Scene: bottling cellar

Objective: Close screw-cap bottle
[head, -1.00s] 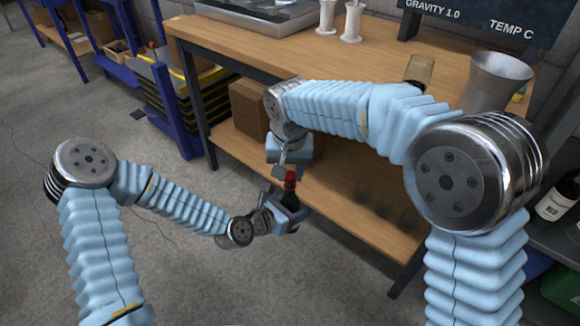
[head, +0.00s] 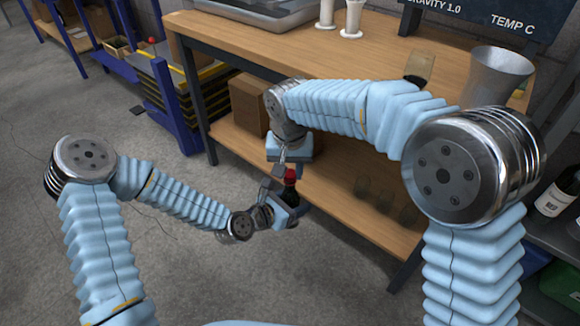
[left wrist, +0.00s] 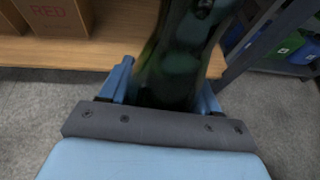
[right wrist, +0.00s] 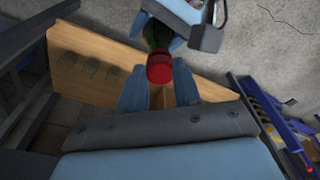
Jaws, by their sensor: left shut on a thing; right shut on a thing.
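The dark green bottle (head: 289,193) is held roughly upright in front of the wooden bench, with its red cap (head: 290,174) at its top. My left gripper (head: 283,208) is shut on the bottle's body; the left wrist view shows the green glass (left wrist: 175,65) between the fingers. My right gripper (head: 288,167) comes down from above and is shut on the red cap, which also shows between its fingertips in the right wrist view (right wrist: 160,68). The cap is in line with the bottle neck; I cannot see the thread or how far down it sits.
The wooden bench (head: 250,50) stands behind, with a lower shelf (head: 330,195) holding a cardboard box (head: 248,105) and several faint glasses. A metal funnel-shaped vessel (head: 495,75) is on the bench at right. Open floor lies at the left.

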